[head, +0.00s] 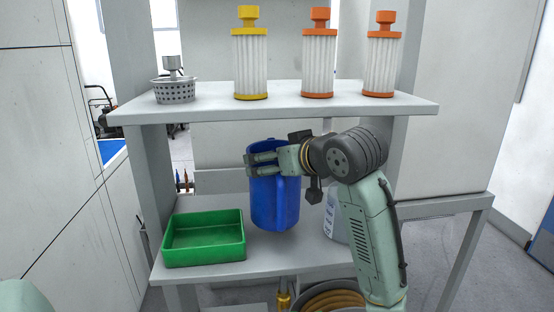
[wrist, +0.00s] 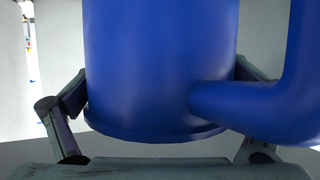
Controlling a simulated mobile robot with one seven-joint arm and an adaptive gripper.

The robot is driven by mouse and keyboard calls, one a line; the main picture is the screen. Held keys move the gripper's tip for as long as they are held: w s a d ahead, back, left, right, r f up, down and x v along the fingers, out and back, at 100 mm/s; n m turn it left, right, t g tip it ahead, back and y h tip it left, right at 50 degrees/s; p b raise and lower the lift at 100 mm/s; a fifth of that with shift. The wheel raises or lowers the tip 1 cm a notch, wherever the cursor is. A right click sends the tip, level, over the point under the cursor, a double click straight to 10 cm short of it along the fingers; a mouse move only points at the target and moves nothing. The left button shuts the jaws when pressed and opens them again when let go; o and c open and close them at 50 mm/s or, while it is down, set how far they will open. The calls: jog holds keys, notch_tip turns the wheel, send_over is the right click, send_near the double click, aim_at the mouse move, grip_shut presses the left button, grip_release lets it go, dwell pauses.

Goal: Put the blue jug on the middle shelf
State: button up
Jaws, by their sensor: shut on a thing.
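The blue jug (head: 275,203) is upright in the head view, in the space above the middle shelf (head: 290,260). My gripper (head: 262,160) is shut around the jug's upper part, coming from the right. In the wrist view the blue jug (wrist: 155,65) fills the middle, with its handle (wrist: 290,95) at the right and a finger of my gripper (wrist: 160,120) on each side. The jug's base appears close to the shelf surface; I cannot tell whether it touches.
A green tray (head: 205,257) stands on the shelf left of the jug. A whitish bottle (head: 333,215) is partly hidden behind my arm at the right. The upper shelf (head: 215,108) above holds a metal basket (head: 174,90) and three filters with yellow (head: 250,60) or orange caps. A coiled hose (head: 330,298) lies below.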

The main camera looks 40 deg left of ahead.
aim_at(277, 191)
jog(key=shift+f+p, duration=0.55)
jog(key=shift+f, duration=1.1)
jog(key=o, duration=1.6)
jog(key=shift+d+f, duration=0.1)
jog(key=shift+f, duration=0.05)
jog(key=b+v, duration=0.3)
jog(key=v, duration=0.9)
jog(key=shift+b, duration=0.3)
